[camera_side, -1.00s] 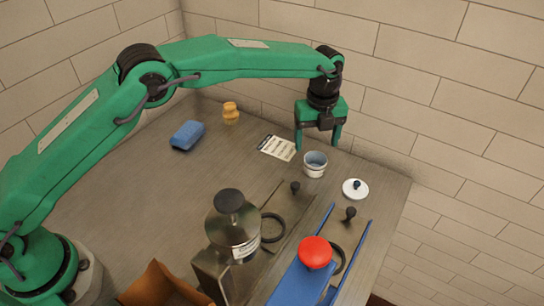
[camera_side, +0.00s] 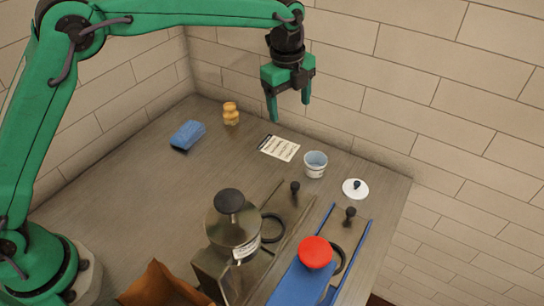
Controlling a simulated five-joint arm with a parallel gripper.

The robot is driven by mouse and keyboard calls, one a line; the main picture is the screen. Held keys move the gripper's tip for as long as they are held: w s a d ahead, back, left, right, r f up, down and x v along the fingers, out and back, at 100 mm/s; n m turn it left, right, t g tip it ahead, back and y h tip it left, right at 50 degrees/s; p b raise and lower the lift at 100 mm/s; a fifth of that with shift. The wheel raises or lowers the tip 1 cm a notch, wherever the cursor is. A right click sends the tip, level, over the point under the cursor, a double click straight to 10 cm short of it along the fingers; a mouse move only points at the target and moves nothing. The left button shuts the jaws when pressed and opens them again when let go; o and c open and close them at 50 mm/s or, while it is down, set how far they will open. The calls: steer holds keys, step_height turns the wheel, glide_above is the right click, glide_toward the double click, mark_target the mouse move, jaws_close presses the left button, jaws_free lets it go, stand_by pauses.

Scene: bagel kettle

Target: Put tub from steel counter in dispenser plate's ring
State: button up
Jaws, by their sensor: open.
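The tub (camera_side: 315,165) is a small white cup with a label and a bluish inside. It stands upright on the steel counter (camera_side: 130,205) near the back edge. My gripper (camera_side: 290,111) is open and empty, in the air above and to the left of the tub, not touching it. The dispenser (camera_side: 233,228) is a steel canister with a black knob on top, at the front middle. A dark ring (camera_side: 272,228) lies on the plate beside it. A second dark ring (camera_side: 337,260) is partly hidden by a red knob (camera_side: 316,252).
A white lid (camera_side: 355,188) with a black knob lies right of the tub. A printed card (camera_side: 279,148) lies to its left. A blue sponge (camera_side: 187,134) and an orange-tan jar (camera_side: 230,113) stand farther left. Blue rails (camera_side: 357,252) flank the red knob. The left counter is mostly clear.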

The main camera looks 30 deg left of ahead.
steer(key=s+a+r+n+t, duration=0.2)
steer(key=s+a+r+n, duration=0.9)
steer(key=s+a, duration=0.3)
steer(key=s+a+f+n+t, duration=0.1)
steer(key=s+a+n, duration=0.2)
steer(key=s+n, duration=0.2)
steer(key=s+a+f+n+t, duration=0.1)
steer(key=s+a+n, duration=0.3)
steer(key=s, duration=0.8)
steer(key=shift+a+f+n+t, duration=0.2)
steer(key=shift+f+n+t, duration=0.1)
steer(key=shift+f+n, duration=0.5)
steer(key=shift+o, duration=0.5)
steer(key=shift+s+a+f+n, duration=0.1)
steer(key=shift+s+f+n, duration=0.05)
steer(key=shift+s+n, duration=0.3)
